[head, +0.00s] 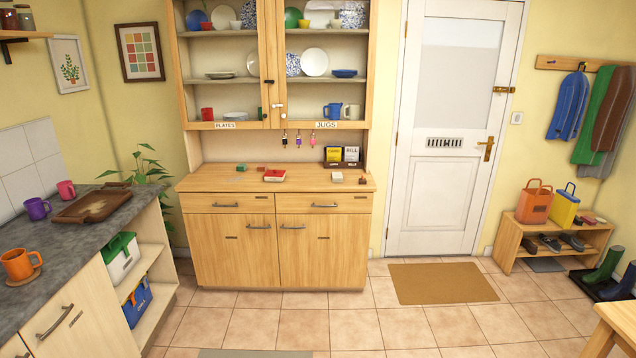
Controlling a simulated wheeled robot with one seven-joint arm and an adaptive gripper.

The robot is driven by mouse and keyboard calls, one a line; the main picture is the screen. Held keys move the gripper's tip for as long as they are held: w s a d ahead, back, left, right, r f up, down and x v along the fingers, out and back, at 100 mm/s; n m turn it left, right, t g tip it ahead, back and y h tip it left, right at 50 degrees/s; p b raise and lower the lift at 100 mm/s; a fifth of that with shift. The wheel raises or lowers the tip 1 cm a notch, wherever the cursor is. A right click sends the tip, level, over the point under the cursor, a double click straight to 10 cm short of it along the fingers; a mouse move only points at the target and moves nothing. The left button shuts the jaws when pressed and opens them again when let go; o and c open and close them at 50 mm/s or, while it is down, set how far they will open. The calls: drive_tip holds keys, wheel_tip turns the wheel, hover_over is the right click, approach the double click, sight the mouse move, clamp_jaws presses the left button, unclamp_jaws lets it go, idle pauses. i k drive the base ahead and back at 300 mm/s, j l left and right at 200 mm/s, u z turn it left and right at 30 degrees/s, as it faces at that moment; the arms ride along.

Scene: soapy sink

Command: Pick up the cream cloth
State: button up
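I cannot make out a cream cloth for certain in the head view. A small cream-white item (337,177) lies on the right part of the dresser's worktop, too small to tell what it is. My gripper is not in this view.
The wooden dresser (234,250) stands against the far wall, with a red item (275,175) on top. A grey counter (60,240) at left holds mugs and a brown tray (93,204). A doormat (442,283) lies before the white door (446,190). The tiled floor between is mostly clear.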

sight(336, 176)
drive_tip(key=i+j, duration=0.1)
drive_tip(key=i, duration=0.5)
drive_tip(key=i+j, duration=0.1)
drive_tip(key=i, duration=0.45)
drive_tip(key=i+j, duration=0.1)
drive_tip(key=i, duration=0.5)
drive_tip(key=i+u, duration=0.1)
drive_tip(key=i, duration=0.35)
drive_tip(key=i+l, duration=0.1)
drive_tip(key=i, duration=0.4)
drive_tip(key=i+l+u, duration=0.15)
drive_tip(key=i, duration=0.3)
drive_tip(key=i+l+u, duration=0.1)
drive_tip(key=i, duration=0.4)
drive_tip(key=i+l, duration=0.15)
drive_tip(key=i, duration=0.3)
drive_tip(key=i+l+u, duration=0.15)
drive_tip(key=i, duration=0.3)
